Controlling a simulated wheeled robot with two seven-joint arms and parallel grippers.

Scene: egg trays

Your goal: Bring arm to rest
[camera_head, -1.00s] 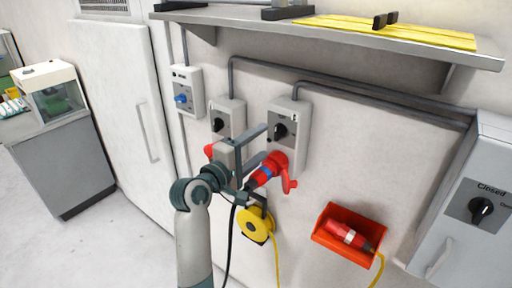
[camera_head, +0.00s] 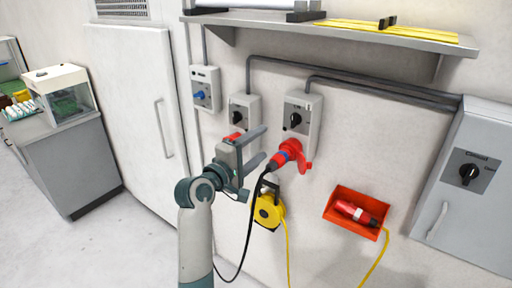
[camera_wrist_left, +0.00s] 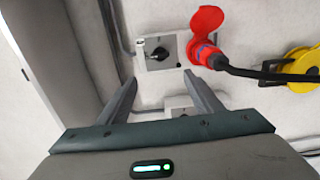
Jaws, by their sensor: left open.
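My left gripper (camera_head: 264,142) is raised in front of the wall, just left of the red plug. It is open, and its two fingers (camera_wrist_left: 160,82) have nothing between them in the left wrist view. The red plug (camera_head: 281,158) with a blue band and black cable sits in the red socket below the right switch box (camera_head: 300,122). In the left wrist view the plug (camera_wrist_left: 206,55) is right of the fingers and apart from them. My right gripper is in neither view.
A middle switch box (camera_head: 245,112) is behind the gripper. A yellow cable reel (camera_head: 268,212) hangs below the plug. An orange bin (camera_head: 345,222) holds a red connector. A shelf (camera_head: 330,30) juts out above, and a grey cabinet (camera_head: 470,195) stands right. Floor at left is clear.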

